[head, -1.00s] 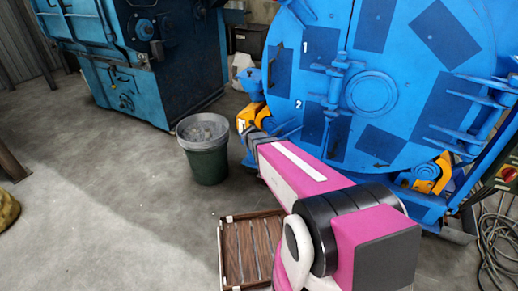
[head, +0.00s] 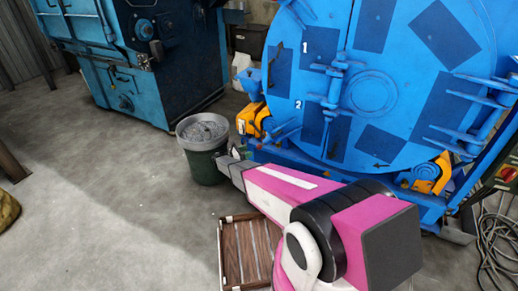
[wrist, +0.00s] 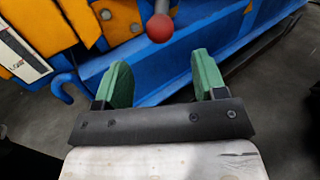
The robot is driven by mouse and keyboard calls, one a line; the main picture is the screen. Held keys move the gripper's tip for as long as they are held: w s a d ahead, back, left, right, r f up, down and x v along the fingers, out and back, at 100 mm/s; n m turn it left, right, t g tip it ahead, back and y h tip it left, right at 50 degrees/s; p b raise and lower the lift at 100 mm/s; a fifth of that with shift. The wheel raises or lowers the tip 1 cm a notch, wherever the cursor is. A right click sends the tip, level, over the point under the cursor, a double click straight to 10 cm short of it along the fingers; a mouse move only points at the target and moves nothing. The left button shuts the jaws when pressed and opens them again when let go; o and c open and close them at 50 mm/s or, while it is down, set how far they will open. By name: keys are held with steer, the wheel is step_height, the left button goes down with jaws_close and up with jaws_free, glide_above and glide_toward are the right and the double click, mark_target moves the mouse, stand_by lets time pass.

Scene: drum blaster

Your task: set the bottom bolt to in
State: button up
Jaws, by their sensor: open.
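The large blue round door (head: 371,92) of the drum blaster fills the right of the head view, with the numbers 1 and 2 on its left side. A blue bolt-like bar (head: 286,131) sits at its lower left edge, by the 2; whether it is in or out is too small to tell. My gripper (wrist: 160,78) is open and empty, its green fingers spread apart. A red ball knob (wrist: 160,28) on a grey rod is just beyond the fingers, not between them.
An orange bracket (head: 254,120) sits at the machine's lower left. A wooden crate (head: 231,262) lies on the floor in front. A blue hook (wrist: 63,88) is at the left in the wrist view.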

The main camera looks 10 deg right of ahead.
mark_target(258, 148)
steer(key=x, duration=0.8)
steer(key=shift+w+d, duration=0.1)
steer(key=shift+d, duration=0.2)
jaws_close()
steer(key=shift+s+r+n+t+y, duration=0.35)
steer(key=shift+s+n+t+y, duration=0.05)
steer(key=shift+s, duration=0.3)
steer(key=s+d+r+n+t+y, duration=0.2)
steer(key=s+d+r+n+y, duration=0.2)
steer(key=s+r+n+y, duration=0.3)
steer(key=shift+s+r+t+y, duration=0.35)
steer(key=shift+s+r, duration=1.2)
steer(key=shift+s, duration=0.7)
jaws_free()
